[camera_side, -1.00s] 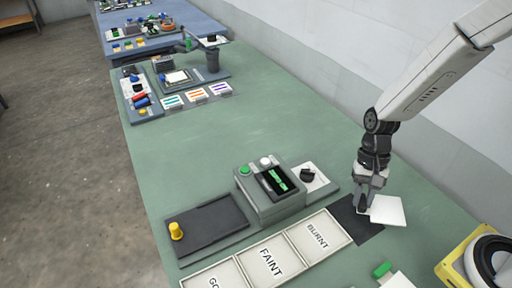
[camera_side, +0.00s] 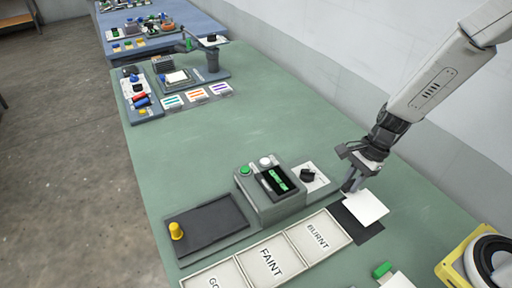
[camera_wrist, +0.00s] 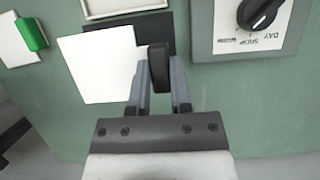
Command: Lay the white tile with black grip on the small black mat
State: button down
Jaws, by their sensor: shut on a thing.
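My gripper (camera_side: 349,186) is shut on the black grip (camera_wrist: 158,66) of the white tile (camera_side: 367,207). In the wrist view the grip stands between the two fingers, and the white tile (camera_wrist: 98,66) extends to the left of it. The small black mat (camera_side: 344,223) lies on the green bench, partly covered from sight by the tile. A strip of the mat (camera_wrist: 150,24) shows past the tile in the wrist view. I cannot tell whether the tile touches the mat or hangs just above it.
Framed trays including BURNT (camera_side: 318,232) and FAINT (camera_side: 270,262) lie left of the mat. A grey device with a screen (camera_side: 276,181) and a black knob (camera_side: 307,174) stand behind. A tile with a green grip (camera_side: 382,269) and a yellow-framed object (camera_side: 452,264) are in front.

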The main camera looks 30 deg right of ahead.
aim_at(339, 206)
jog(key=shift+f, duration=1.75)
jog(key=shift+f, duration=1.4)
dwell(1.6)
grip_release()
dwell(0.5)
jog(key=shift+w+r, duration=0.1)
jog(key=shift+r, duration=3.4)
